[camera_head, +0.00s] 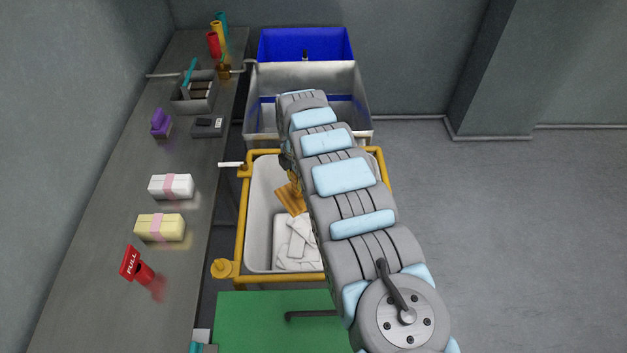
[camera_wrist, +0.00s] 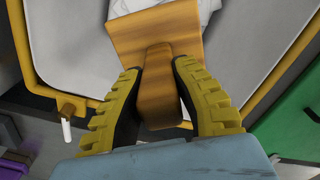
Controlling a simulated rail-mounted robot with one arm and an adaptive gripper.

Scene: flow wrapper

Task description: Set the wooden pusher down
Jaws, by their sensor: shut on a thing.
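The wooden pusher (camera_wrist: 160,33) is an orange-brown block with a wide flat head and a narrower handle. My gripper (camera_wrist: 156,78) has yellow ridged fingers closed on the handle in the wrist view. The pusher's head points away from my wrist. In the head view, the pusher (camera_head: 291,199) shows over the white tub (camera_head: 259,215) with the yellow frame, left of my arm. My arm hides part of the tub and most of my gripper there. I cannot tell whether the pusher touches anything in the tub.
White flat pieces (camera_head: 296,243) lie in the tub. A grey counter (camera_head: 110,215) on the left holds a red "FULL" sign (camera_head: 131,263), wrapped bundles (camera_head: 160,227), a grey caddy (camera_head: 193,92) and a purple item (camera_head: 160,123). A metal bin (camera_head: 261,110) and blue bin (camera_head: 305,43) stand behind.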

